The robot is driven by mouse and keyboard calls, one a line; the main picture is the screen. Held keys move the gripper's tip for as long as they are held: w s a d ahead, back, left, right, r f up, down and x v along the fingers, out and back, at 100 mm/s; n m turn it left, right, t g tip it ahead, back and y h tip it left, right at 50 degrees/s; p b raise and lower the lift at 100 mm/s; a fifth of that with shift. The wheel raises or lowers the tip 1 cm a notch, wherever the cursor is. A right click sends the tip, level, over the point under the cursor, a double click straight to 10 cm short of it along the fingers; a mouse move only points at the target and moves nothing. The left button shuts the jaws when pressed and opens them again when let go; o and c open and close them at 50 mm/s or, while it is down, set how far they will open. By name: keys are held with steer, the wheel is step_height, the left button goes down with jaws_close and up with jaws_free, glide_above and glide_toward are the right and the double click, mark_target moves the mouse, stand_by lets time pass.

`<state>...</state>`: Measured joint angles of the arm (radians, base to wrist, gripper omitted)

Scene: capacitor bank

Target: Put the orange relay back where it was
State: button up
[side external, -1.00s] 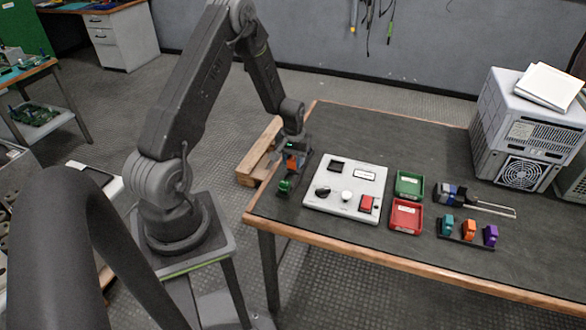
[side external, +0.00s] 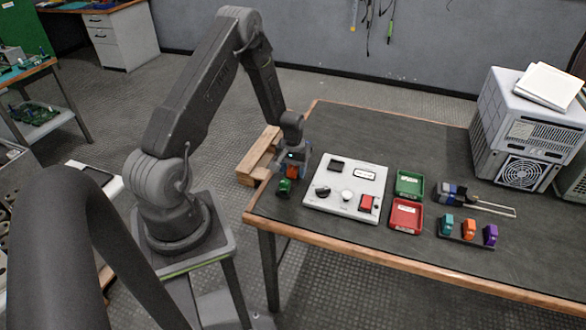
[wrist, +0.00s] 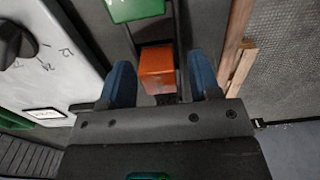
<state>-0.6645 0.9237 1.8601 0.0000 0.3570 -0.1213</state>
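The orange relay (wrist: 157,70) sits between the blue fingertips of my gripper (wrist: 162,78) in the wrist view. A gap shows on its right, and its left side is close to the left finger, so the fingers look open around it. In the side view my gripper (side external: 292,165) is low over the table's near left corner, with the orange relay (side external: 292,171) partly hidden by it. A green relay (side external: 284,187) stands just in front, and also shows in the wrist view (wrist: 137,8). The relay's base is hidden.
A white control panel (side external: 329,203) lies right of my gripper. Green (side external: 409,184) and red (side external: 406,216) bins lie beyond it. Teal (side external: 446,225), another orange (side external: 468,230) and purple (side external: 490,235) relays stand in a row farther right. The table edge is close on the left.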

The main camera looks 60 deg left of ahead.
mark_target(293, 166)
steer(key=d+r+m+t, duration=0.1)
steer(key=d+r, duration=0.3)
steer(key=r, duration=0.7)
steer(key=d+r+m, duration=0.1)
steer(key=d+r, duration=0.3)
steer(key=r, duration=0.7)
steer(key=s+d+r+m+t, duration=0.2)
steer(key=s+d+r+m, duration=0.1)
steer(key=s+d+r, duration=0.4)
steer(key=s+d+r+m+t, duration=0.2)
steer(key=s+d+r+m, duration=0.2)
steer(key=s+d+r, duration=0.3)
steer(key=s+d, duration=0.1)
steer(key=d, duration=0.3)
steer(key=shift+d+r+t, duration=0.15)
steer(key=shift+d+t, duration=0.05)
steer(key=shift+t, duration=0.1)
